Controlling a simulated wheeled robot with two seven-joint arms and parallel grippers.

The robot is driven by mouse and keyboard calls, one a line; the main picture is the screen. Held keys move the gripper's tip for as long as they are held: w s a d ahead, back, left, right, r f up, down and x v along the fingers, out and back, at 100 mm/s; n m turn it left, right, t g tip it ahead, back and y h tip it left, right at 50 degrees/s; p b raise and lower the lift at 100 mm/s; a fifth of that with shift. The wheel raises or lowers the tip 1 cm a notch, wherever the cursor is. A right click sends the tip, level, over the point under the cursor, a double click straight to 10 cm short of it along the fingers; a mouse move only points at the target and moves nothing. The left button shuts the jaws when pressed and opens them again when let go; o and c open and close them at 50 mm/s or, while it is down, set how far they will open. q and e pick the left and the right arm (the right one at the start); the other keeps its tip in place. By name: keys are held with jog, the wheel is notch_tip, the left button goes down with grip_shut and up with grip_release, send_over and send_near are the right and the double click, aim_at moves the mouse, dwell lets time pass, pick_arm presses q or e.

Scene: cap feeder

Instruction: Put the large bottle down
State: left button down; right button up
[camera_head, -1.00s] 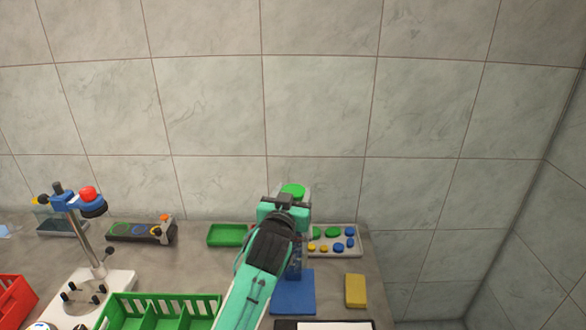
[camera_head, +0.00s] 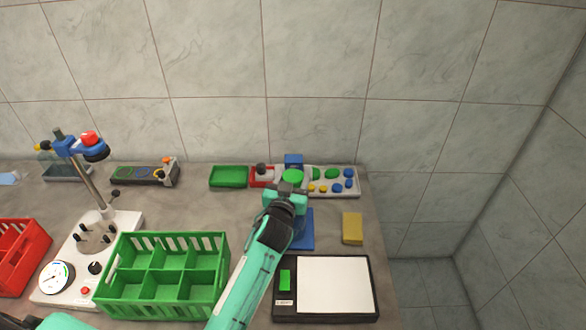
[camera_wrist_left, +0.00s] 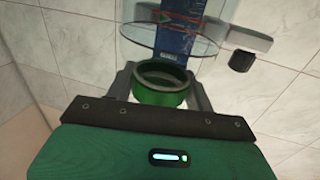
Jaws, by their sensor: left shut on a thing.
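My left gripper (camera_head: 287,193) is shut at the back of the bench, above the rear of the blue mat (camera_head: 303,232). The large bottle's green top (camera_head: 292,177) shows just beyond its fingers in the head view. In the left wrist view a green ring (camera_wrist_left: 161,97) sits between the two fingers, with a clear round disc edge (camera_wrist_left: 165,52) beyond it. My right gripper is not in view.
A yellow block (camera_head: 352,228), scale (camera_head: 283,307) and green crate (camera_head: 166,284) stand nearer.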

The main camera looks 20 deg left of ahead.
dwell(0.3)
pick_arm(q)
jog(key=c, duration=1)
grip_release()
jog(key=shift+f, duration=0.25)
jog(key=o, duration=0.4)
jog(key=shift+r, duration=0.1)
jog(key=shift+o, duration=0.2)
jog(key=s+b, duration=0.3)
jog(key=s, duration=0.9)
jog(key=shift+d, duration=0.35)
